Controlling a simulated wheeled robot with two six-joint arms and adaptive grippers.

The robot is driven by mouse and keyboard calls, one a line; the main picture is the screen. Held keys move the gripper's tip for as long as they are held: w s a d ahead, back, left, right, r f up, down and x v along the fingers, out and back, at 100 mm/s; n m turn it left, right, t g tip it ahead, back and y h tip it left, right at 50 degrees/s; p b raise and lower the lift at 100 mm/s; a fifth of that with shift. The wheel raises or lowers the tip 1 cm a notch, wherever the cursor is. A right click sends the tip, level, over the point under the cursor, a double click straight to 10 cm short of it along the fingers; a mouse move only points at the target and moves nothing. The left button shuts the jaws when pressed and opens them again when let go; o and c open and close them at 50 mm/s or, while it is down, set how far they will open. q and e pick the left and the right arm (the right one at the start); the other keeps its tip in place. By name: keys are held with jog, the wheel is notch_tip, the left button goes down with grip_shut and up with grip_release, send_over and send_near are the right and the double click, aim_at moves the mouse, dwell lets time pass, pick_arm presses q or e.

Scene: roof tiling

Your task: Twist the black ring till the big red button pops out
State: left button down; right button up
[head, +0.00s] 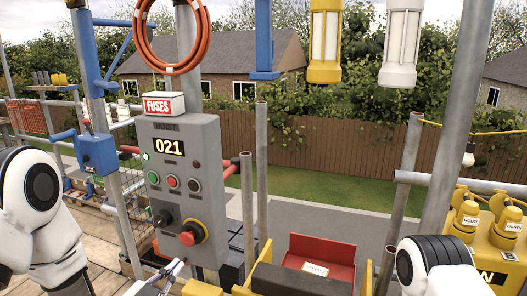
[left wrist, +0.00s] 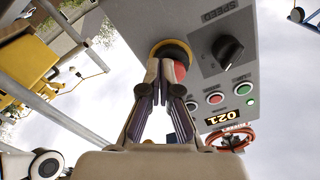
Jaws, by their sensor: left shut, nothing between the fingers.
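The grey hoist control box (head: 205,145) stands left of centre in the head view, its display reading 021. The big red button (head: 187,239) sits low on its face, with a yellow collar (head: 204,227) behind it. In the left wrist view the red button (left wrist: 180,70) is partly hidden behind my fingers, against the yellow and dark round collar (left wrist: 171,48). I cannot clearly make out the black ring apart from this collar. My left gripper (head: 180,264) is shut and empty just below the button; its fingertips (left wrist: 165,68) overlap the button in the wrist view. Contact cannot be told. My right gripper is out of view.
A black speed knob (head: 163,218) is left of the button, with smaller buttons (head: 172,181) above. A red open box (head: 320,254) and a yellow unit (head: 490,235) with switches stand to the right. Scaffold poles (head: 262,170) rise close beside the box.

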pick_arm(q)
jog(key=x, duration=0.6)
jog(key=shift+w+a+f, duration=0.25)
jog(key=shift+w+a, duration=0.05)
jog(key=shift+w, duration=0.15)
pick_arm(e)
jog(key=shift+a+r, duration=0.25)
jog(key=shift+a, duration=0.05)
